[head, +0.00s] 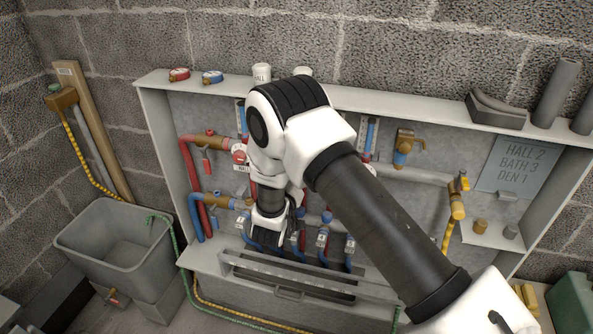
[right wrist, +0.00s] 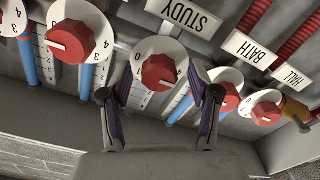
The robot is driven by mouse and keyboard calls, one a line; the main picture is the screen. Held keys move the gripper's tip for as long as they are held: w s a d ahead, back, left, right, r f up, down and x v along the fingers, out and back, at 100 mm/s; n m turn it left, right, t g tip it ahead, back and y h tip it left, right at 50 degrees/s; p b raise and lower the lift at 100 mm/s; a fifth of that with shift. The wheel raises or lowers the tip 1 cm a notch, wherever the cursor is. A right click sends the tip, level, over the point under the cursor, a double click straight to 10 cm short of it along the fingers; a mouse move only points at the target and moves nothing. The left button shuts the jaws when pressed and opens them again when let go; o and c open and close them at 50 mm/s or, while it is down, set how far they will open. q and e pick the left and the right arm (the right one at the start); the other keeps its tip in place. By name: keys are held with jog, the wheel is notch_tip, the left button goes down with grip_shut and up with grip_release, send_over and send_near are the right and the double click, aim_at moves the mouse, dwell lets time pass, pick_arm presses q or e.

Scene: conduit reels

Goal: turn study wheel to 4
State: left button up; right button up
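The study wheel (right wrist: 158,72) is a red knob on a white numbered dial, with the upside-down STUDY label (right wrist: 183,18) beyond it in the right wrist view. In the head view my right arm covers the wheel, and the right gripper (head: 270,230) is seen from behind at the manifold. My left gripper is not in view.
Similar red-knobbed dials stand close on both sides, including the bath wheel (right wrist: 228,90) and hall wheel (right wrist: 266,108). A card (head: 511,160) reads HALL 2, BATH 3, DEN 1. A grey tub (head: 75,245) stands left; the cabinet's bottom ledge (head: 300,279) runs below the pipes.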

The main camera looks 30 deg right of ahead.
jog(key=shift+a, duration=0.1)
jog(key=v, duration=1.1)
jog(key=shift+s+a, duration=0.3)
